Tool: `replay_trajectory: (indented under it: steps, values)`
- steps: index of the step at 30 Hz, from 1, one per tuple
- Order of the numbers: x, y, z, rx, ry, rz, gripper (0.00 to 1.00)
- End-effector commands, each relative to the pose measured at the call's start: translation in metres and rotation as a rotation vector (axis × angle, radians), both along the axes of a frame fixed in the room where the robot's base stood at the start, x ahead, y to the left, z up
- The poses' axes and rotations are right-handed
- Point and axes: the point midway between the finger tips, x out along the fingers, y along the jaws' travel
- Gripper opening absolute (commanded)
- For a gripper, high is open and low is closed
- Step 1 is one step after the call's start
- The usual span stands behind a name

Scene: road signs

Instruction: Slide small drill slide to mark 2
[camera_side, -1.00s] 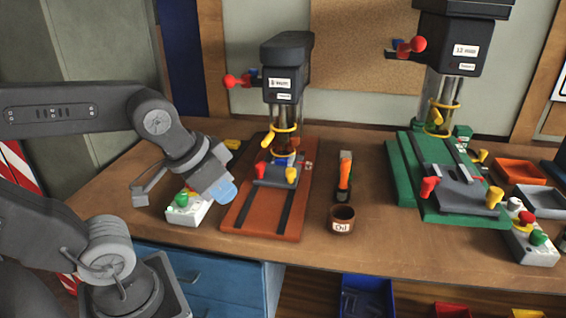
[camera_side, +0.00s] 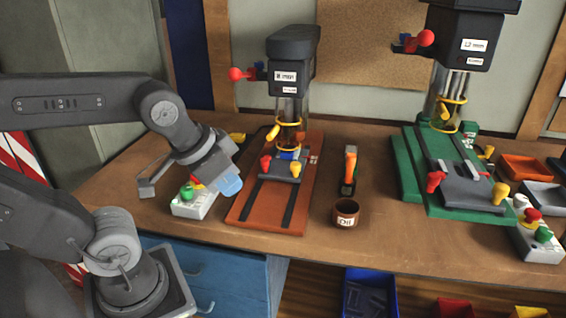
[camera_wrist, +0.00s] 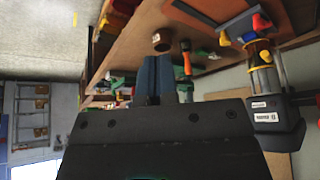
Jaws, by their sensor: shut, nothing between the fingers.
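The small drill (camera_side: 290,75) stands at the back of an orange-brown base plate (camera_side: 262,215) with two dark rails. Its slide (camera_side: 281,170) is a dark grey block across the rails near the column, with a red knob (camera_side: 266,163) on the left and a yellow knob (camera_side: 296,169) on the right. Small marks show beside the rails, too small to read. My gripper (camera_side: 230,186), with blue fingertips, is shut and empty at the left edge of the base plate, apart from the slide. In the wrist view the blue fingers (camera_wrist: 155,78) are together, and the slide (camera_wrist: 240,28) is beyond them.
A control box (camera_side: 193,203) with a green button sits just left of my gripper. A larger drill on a green base (camera_side: 408,185) stands further right.

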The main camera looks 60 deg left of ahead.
Motion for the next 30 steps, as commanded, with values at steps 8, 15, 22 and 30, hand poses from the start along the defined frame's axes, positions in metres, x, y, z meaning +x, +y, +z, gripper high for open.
replay_trajectory:
  steps: [8,15,22,30]
  values:
    - [0.036,0.025,-0.019,0.199,0.164,0.012,0.0]
    - [0.094,0.06,-0.051,0.505,0.312,0.013,0.0]
    - [0.145,0.082,-0.082,0.755,0.36,-0.011,0.0]
    - [0.166,0.091,-0.097,0.853,0.359,-0.025,0.0]
